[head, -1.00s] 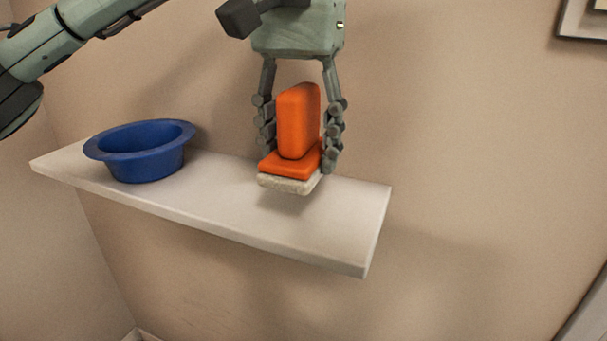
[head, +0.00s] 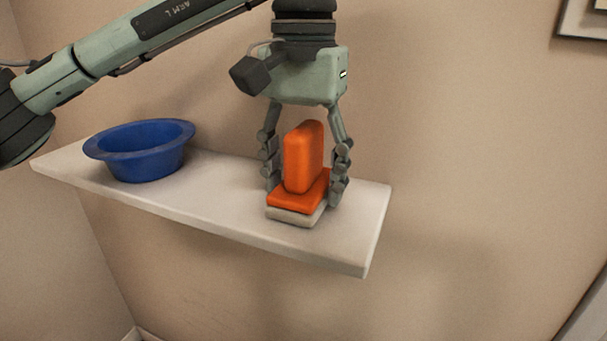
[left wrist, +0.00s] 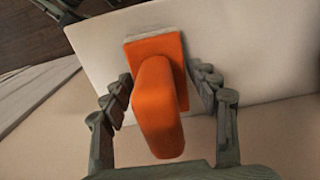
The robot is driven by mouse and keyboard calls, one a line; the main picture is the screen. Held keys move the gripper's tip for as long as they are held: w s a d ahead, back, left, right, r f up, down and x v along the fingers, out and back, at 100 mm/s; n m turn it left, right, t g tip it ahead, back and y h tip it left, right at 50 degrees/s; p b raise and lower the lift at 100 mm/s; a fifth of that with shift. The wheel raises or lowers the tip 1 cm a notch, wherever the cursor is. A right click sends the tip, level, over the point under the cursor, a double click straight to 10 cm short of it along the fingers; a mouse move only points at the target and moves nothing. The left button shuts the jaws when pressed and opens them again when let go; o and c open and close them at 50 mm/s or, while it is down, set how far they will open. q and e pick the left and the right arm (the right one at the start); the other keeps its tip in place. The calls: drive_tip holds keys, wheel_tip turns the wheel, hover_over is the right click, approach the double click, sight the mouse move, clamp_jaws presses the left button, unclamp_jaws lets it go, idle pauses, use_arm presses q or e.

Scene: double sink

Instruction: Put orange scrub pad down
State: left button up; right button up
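The orange scrub pad (head: 304,158) has an upright orange handle on a flat orange base, with a pale scrubbing layer (head: 293,217) underneath. It stands upright at the right part of the white shelf (head: 350,235), its underside at the shelf surface. My left gripper (head: 304,190) points down from above, with its fingers on both sides of the pad's base. In the left wrist view the pad (left wrist: 158,105) sits between the two fingers (left wrist: 165,100), which look close to its base. Finger contact is hard to make out. My right gripper is not in view.
A blue bowl (head: 140,152) stands on the left part of the shelf, with clear shelf between it and the pad. The wall is close behind. The shelf's right end and front edge are near the pad. A framed item (head: 585,20) hangs at the upper right.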

sight(304, 127)
use_arm(q)
drive_tip(key=shift+o, duration=0.9)
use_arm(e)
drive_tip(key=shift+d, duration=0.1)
use_arm(q)
drive_tip(key=shift+r, duration=0.1)
wheel_tip(304, 127, up, 11)
drive_tip(key=shift+f+p, duration=0.2)
drive_tip(key=shift+p, duration=0.45)
drive_tip(key=shift+r, duration=0.75)
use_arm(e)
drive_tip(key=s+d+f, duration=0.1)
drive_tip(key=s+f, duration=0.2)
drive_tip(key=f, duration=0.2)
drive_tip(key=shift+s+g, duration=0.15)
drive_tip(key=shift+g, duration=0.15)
use_arm(q)
drive_tip(key=shift+f, duration=0.1)
